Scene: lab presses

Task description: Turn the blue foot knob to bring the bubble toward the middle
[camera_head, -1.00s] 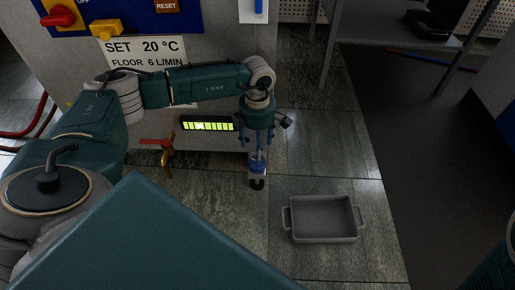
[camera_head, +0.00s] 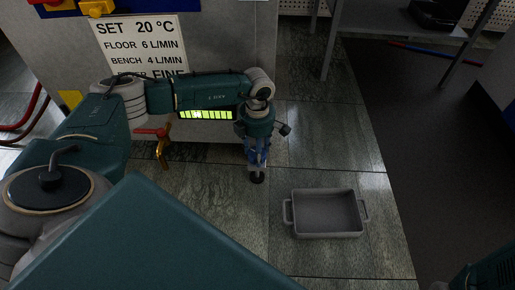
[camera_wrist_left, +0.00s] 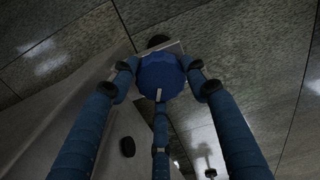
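The blue foot knob (camera_wrist_left: 160,76) sits low on the front of the grey machine, above a dark round foot (camera_head: 257,178). My left gripper (camera_head: 257,158) points down over it. In the left wrist view, its blue fingers surround the knob, with dark fingertips close to its rim on left and right and a third finger below. Whether they press on it I cannot tell. The green level strip (camera_head: 207,114) glows behind my left arm, with a paler spot left of its middle. My right gripper is out of view; only part of that arm shows bottom right.
A grey tray (camera_head: 326,214) with handles lies on the tiled floor right of the knob. A red-handled brass valve (camera_head: 161,143) sticks out left of the gripper. A sign (camera_head: 140,47) is on the machine. A table stands at the back right.

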